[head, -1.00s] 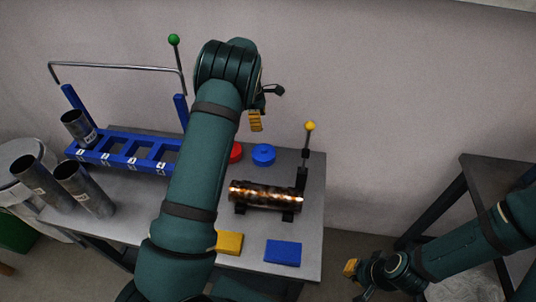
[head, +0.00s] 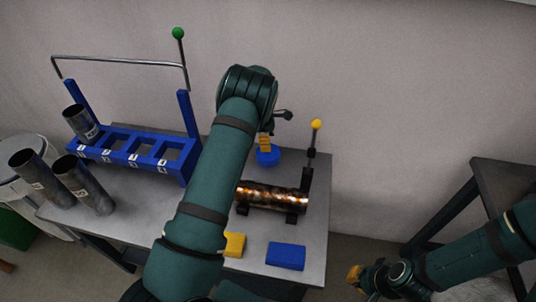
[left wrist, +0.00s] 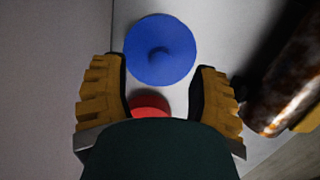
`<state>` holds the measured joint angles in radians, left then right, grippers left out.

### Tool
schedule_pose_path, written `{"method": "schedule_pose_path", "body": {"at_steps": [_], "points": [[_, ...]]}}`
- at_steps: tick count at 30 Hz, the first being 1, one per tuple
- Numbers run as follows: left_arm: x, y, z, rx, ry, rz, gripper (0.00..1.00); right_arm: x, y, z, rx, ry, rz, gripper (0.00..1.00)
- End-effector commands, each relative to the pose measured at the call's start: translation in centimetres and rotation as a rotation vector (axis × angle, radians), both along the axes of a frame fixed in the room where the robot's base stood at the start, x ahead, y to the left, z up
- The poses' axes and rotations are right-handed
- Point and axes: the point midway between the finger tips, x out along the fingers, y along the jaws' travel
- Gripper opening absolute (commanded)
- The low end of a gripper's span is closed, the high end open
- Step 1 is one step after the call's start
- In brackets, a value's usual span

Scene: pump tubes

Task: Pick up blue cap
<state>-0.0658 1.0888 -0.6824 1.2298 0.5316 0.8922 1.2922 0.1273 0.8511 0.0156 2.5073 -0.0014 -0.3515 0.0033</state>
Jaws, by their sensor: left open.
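The blue cap (head: 267,156) lies on the table near its back edge, partly hidden by my left gripper (head: 265,142) in the head view. In the left wrist view the round blue cap (left wrist: 161,51), with a small knob at its middle, lies just beyond the fingertips. My left gripper also shows in the left wrist view (left wrist: 161,88); it is open, its two yellow-padded fingers apart with nothing held. My right gripper (head: 354,276) is at the lower right, away from the table; its finger gap is not clear.
A red cap (left wrist: 150,103) lies beside the blue one, partly hidden by my gripper. A rusty tube (head: 270,195) rests on a stand by a yellow-knobbed lever (head: 316,125). A blue rack (head: 140,152) and grey tubes are on the left. Blue (head: 286,256) and yellow (head: 235,244) blocks lie in front.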

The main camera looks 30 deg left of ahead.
Motion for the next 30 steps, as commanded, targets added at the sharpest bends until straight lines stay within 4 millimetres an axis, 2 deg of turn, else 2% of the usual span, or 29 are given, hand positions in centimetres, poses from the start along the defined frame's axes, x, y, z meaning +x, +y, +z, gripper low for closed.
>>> {"method": "schedule_pose_path", "body": {"at_steps": [3,7,16,21,30], "points": [[-0.2,0.1,-2.1,0.001,0.004,0.001,0.61,0.1,0.0,-0.7,0.000,-0.003,-0.001,0.00],[-0.2,-0.1,-3.8,0.001,0.003,0.000,0.61,0.2,0.0,-1.1,-0.001,-0.005,-0.001,0.00],[-0.1,-0.2,-4.2,0.000,-0.001,0.000,0.59,0.2,0.0,-1.0,-0.001,-0.005,-0.001,0.00],[-0.1,-0.2,-4.2,0.001,-0.001,-0.001,0.00,0.2,0.0,-1.0,-0.001,-0.005,-0.001,0.00],[-0.1,-0.2,-4.2,0.000,0.000,-0.001,0.00,0.2,0.0,-1.0,-0.001,-0.005,-0.001,0.00]]}}
